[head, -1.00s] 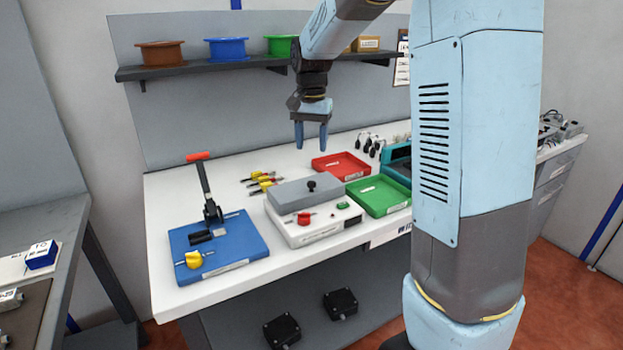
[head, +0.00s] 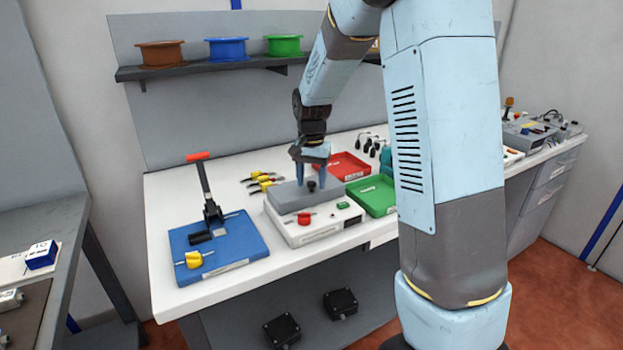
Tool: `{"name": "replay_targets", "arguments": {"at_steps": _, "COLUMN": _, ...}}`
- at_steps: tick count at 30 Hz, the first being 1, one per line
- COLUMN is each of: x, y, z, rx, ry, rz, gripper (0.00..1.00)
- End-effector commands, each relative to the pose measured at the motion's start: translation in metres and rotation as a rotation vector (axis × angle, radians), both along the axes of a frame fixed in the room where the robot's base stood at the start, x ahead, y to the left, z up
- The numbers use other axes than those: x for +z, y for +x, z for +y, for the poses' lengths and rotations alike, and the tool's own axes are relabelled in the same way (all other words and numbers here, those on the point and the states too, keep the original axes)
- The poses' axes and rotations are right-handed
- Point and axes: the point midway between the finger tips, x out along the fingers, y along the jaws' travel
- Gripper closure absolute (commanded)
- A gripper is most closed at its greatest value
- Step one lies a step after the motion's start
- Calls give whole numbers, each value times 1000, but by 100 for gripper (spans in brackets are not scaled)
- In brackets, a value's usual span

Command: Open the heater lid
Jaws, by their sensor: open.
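The heater (head: 312,232) is a white box on the bench with a red knob (head: 304,219) and a green button on its front. Its grey lid (head: 290,200) lies shut on top, with a black knob (head: 312,186) in the lid's middle. My gripper (head: 312,182) points down over the lid with its blue fingers apart, one on each side of the black knob. I cannot tell whether the fingers touch the knob or the lid.
A blue fixture board (head: 240,248) with a red-handled lever stands left of the heater. A red tray (head: 350,160) and a green tray (head: 372,192) lie to the right. Yellow-handled tools (head: 262,184) lie behind. A shelf (head: 200,68) with spools runs above.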

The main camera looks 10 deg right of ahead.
Motion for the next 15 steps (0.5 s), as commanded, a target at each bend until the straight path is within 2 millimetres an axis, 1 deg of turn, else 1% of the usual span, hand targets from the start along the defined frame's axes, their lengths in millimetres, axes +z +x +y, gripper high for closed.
{"name": "replay_targets", "arguments": {"at_steps": 3, "x": 0, "y": 0, "z": 0, "rx": 0, "ry": 0, "rz": 0, "gripper": 45}}
{"name": "replay_targets", "arguments": {"at_steps": 15, "x": 0, "y": 0, "z": 0, "rx": 0, "ry": 0, "rz": 0, "gripper": 84}}
